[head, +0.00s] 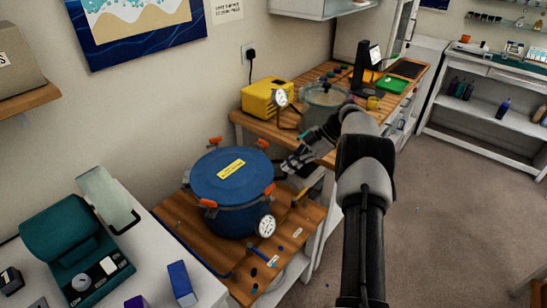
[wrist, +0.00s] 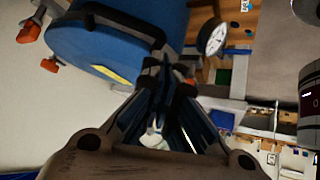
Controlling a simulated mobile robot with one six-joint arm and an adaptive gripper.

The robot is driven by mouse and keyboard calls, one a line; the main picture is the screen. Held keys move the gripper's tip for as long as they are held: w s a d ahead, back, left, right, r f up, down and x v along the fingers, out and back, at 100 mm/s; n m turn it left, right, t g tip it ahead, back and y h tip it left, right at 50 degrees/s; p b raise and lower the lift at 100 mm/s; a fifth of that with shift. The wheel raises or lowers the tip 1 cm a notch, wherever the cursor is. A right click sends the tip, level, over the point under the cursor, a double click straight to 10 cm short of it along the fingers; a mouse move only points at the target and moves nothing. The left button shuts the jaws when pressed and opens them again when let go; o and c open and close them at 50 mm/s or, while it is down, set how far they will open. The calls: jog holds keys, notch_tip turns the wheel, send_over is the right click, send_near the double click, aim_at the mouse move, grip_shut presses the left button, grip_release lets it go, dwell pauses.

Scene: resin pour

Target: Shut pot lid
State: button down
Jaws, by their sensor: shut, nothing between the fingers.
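The blue pot (head: 232,217) stands on a wooden bench, with a blue lid (head: 215,178) over its top. The lid carries a yellow label (head: 231,170), and orange-tipped clamps (head: 208,203) sit around its rim. I cannot tell whether the lid is fully seated. A round white gauge (head: 266,226) is at the pot's front. My gripper (head: 290,165) is just right of the lid's rim, shut and empty. In the wrist view the shut fingertips (wrist: 170,68) are close to the lid's edge (wrist: 120,30); I cannot tell whether they touch.
Small tools and a blue-handled item (head: 262,254) lie on the wooden bench (head: 305,222) beside the pot. Behind stand a yellow box (head: 262,97) and a clear vessel (head: 322,105). A green machine (head: 65,240) stands left. Open floor is at right.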

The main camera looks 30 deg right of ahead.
jog(key=shift+s+d+f+b, duration=0.1)
jog(key=shift+f+b, duration=0.1)
jog(key=shift+f, duration=0.55)
jog(key=shift+d+f+b, duration=0.15)
jog(key=shift+f+b, duration=0.1)
jog(key=shift+f, duration=0.45)
jog(key=shift+s+d+f+b, duration=0.1)
jog(key=shift+f+b, duration=0.1)
jog(key=shift+f, duration=0.55)
jog(key=shift+f, duration=0.1)
